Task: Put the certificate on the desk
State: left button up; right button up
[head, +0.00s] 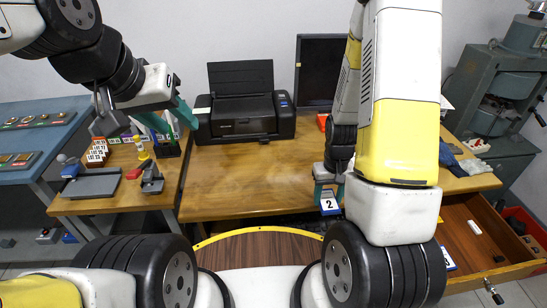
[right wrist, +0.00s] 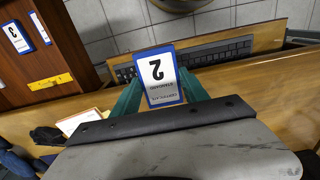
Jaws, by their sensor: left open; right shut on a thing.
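A blue-bordered white certificate card (head: 330,204) marked with a 2 is held in my right gripper (head: 328,186). It also shows in the right wrist view (right wrist: 161,75), upside down between the teal fingers. The gripper is shut on it near the front edge of the wooden desk (head: 240,180); whether the card touches the desk I cannot tell. My left gripper (head: 172,118) is open and empty, above the small side table at the left. My right arm hides part of the desk's right side.
A black printer (head: 240,115) and a dark monitor (head: 318,72) stand at the desk's back. The desk's middle and left are clear. An open drawer (head: 480,240) at the right holds another card (head: 447,262) and small items.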

send_over(301, 180)
jog(key=shift+f, duration=2.5)
jog(key=shift+f, duration=0.1)
jog(key=o, duration=1.4)
jog(key=shift+c, duration=0.2)
